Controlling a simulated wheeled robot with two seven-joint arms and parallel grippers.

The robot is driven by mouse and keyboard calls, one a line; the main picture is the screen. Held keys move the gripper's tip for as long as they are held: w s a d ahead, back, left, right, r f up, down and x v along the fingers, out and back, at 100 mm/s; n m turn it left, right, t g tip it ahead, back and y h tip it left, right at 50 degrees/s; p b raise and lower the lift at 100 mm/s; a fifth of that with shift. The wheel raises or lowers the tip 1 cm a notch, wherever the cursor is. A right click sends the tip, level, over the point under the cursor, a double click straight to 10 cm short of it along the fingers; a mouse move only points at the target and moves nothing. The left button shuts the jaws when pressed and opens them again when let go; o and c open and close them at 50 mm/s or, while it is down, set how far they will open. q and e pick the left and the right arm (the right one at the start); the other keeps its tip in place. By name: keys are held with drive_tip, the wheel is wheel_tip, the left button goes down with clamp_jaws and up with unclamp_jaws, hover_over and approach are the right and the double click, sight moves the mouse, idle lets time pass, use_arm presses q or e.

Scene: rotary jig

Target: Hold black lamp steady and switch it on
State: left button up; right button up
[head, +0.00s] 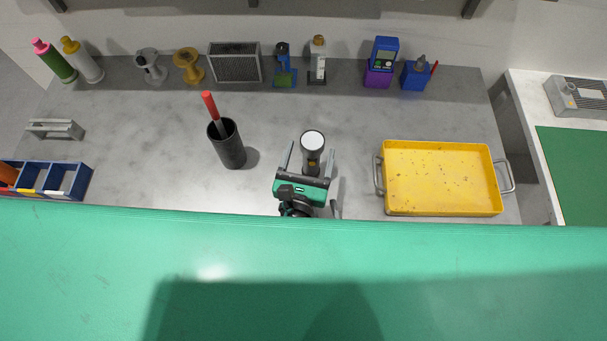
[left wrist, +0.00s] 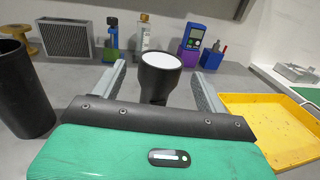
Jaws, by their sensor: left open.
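The black lamp (head: 312,155) stands upright on the grey worktop, its round white face turned upward. In the left wrist view the lamp (left wrist: 159,78) stands straight ahead, between the two fingers. My left gripper (head: 311,148) is open, with one finger on each side of the lamp and a visible gap on both sides. The fingers do not appear to touch it. The lamp's lower part is hidden behind the gripper body in the left wrist view. I see no switch clearly, and cannot tell whether the white face is lit. My right gripper is not in view.
A black cup (head: 228,150) with a red-handled tool stands left of the lamp. A yellow tray (head: 440,210) with metal handles lies to the right. Along the back stand a grey vented box (head: 235,64), a blue device (head: 384,50) and several small items. Bare worktop surrounds the lamp.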

sight(314, 138)
use_arm(q)
drive_tip(key=w, duration=0.3)
drive_tip(key=w+d, duration=0.1)
drive_tip(key=w, duration=0.1)
drive_tip(key=c, duration=1.1)
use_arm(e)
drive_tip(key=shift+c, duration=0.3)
use_arm(q)
drive_tip(key=shift+c, duration=0.2)
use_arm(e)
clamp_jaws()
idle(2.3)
